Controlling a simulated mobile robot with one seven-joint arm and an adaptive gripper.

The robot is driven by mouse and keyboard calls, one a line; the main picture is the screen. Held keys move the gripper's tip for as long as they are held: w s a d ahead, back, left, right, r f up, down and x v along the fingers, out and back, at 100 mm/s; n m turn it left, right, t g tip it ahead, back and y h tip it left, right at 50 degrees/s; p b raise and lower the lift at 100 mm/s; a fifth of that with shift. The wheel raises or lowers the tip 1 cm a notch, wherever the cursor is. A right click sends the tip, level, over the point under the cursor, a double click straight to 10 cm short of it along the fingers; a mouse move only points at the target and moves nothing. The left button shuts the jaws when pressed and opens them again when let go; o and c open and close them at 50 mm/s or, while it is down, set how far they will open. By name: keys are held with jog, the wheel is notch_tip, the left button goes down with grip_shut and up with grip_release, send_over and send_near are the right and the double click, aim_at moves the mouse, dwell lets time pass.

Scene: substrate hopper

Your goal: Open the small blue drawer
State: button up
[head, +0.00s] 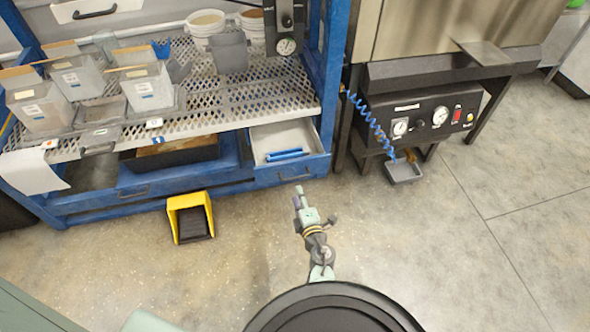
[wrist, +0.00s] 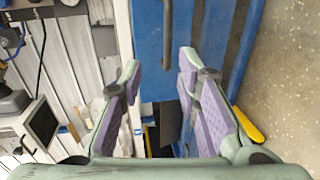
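The small blue drawer (head: 291,174) is at the lower right of the blue rack. It stands at least partly open, with its pale interior and a blue item inside showing from above. A handle is on its front. My gripper (head: 299,195) is in front of the drawer, apart from it. In the wrist view my gripper (wrist: 160,65) is open and empty, its purple-padded fingers spread. The blue drawer front (wrist: 187,25) and its long grey handle (wrist: 167,35) lie beyond the fingertips, with the handle in line with the gap between them.
A yellow pedal guard (head: 190,216) stands on the floor left of my arm. A perforated shelf (head: 225,95) with several grey bins is above the drawer. A black control box (head: 425,118) with a blue coiled hose is to the right. The floor at right is clear.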

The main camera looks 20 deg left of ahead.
aim_at(294, 178)
jog(key=x, duration=0.3)
jog(key=b+x, duration=0.1)
jog(key=x, duration=0.3)
jog(key=f+x, duration=0.1)
jog(key=x, duration=0.2)
jog(key=shift+w+d+b, duration=0.1)
jog(key=shift+w+b, duration=0.1)
jog(key=shift+b, duration=0.15)
jog(key=shift+c, duration=0.4)
grip_shut()
